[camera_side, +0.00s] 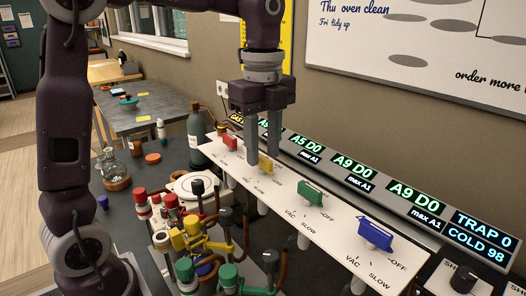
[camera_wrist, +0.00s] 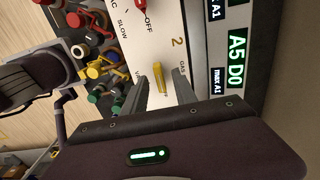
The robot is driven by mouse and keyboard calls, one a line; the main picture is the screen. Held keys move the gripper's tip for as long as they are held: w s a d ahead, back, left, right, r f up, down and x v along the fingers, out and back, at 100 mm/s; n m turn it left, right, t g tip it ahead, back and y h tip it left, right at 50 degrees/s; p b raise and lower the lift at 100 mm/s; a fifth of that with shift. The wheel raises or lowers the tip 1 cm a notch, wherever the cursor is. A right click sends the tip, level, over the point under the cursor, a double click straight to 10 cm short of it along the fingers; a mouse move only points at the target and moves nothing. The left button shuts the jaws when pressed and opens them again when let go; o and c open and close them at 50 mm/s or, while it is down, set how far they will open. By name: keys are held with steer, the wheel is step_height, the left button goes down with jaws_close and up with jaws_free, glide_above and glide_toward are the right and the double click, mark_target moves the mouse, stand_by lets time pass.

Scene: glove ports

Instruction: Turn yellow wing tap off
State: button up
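The yellow wing tap (camera_side: 265,164) stands on the white sloping panel (camera_side: 330,232), between the red and green taps. In the wrist view the yellow tap (camera_wrist: 160,78) shows as a narrow upright wing close to the GAS and VAC labels. I cannot tell for sure which label it points at. My gripper (camera_side: 263,163) points down over the yellow tap with its fingers apart. In the wrist view my gripper (camera_wrist: 159,75) has one finger on each side of the wing, with visible gaps. The fingers partly hide the tap in the side view.
A red tap (camera_side: 230,143) is left of the yellow one; green (camera_side: 311,193) and blue (camera_side: 375,234) taps are to the right. A display strip (camera_side: 352,173) runs behind them. Coloured valves, hoses and stands (camera_side: 190,235) crowd the bench in front of the panel.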

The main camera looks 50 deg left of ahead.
mark_target(261, 158)
step_height(261, 158, up, 6)
steer(key=shift+f, duration=0.1)
stand_by(0.4)
steer(key=shift+s+n, duration=0.3)
steer(key=s+f+n+t, duration=0.2)
steer(key=s+f+n, duration=0.2)
steer(key=s+n, duration=0.4)
steer(key=s+f+n+t, duration=0.3)
steer(key=s+f+n, duration=0.1)
steer(key=s+n, duration=0.5)
steer(key=shift+s+d+f+t, duration=0.3)
steer(key=shift+s+d+f, duration=0.05)
